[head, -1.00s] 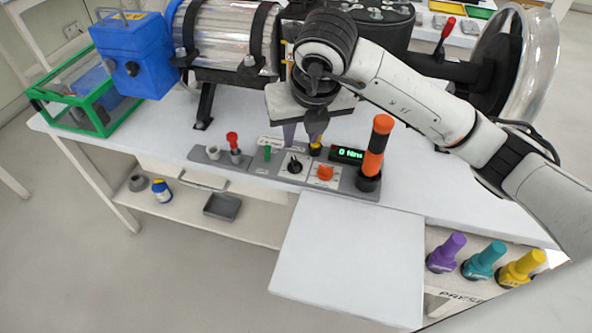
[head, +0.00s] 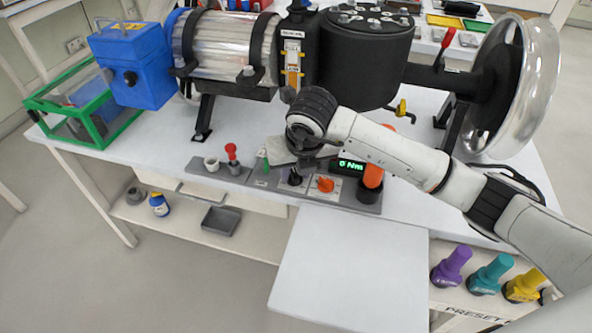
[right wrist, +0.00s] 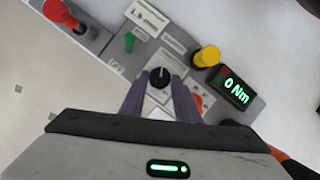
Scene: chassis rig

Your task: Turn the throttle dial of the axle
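A black round dial (head: 294,180) with a white pointer mark sits on the grey control panel (head: 366,208) at the front of the bench. It also shows in the right wrist view (right wrist: 160,77). I cannot read its label. My right gripper (right wrist: 160,86) is over the panel, pointing down at the dial. Its two fingers stand apart on either side of the dial, with a small gap visible on each side. In the head view the gripper partly hides the dial. The axle assembly (head: 365,60) with its black housing and wheel stands behind. My left gripper is not in view.
Next to the dial are an orange knob (head: 325,184), a green switch (right wrist: 130,42), a red lever (head: 231,152), a yellow button (right wrist: 207,56) and a display (head: 351,165) reading 0 Nm. An orange-black handle (head: 371,183) stands at the panel's right end, partly behind my arm.

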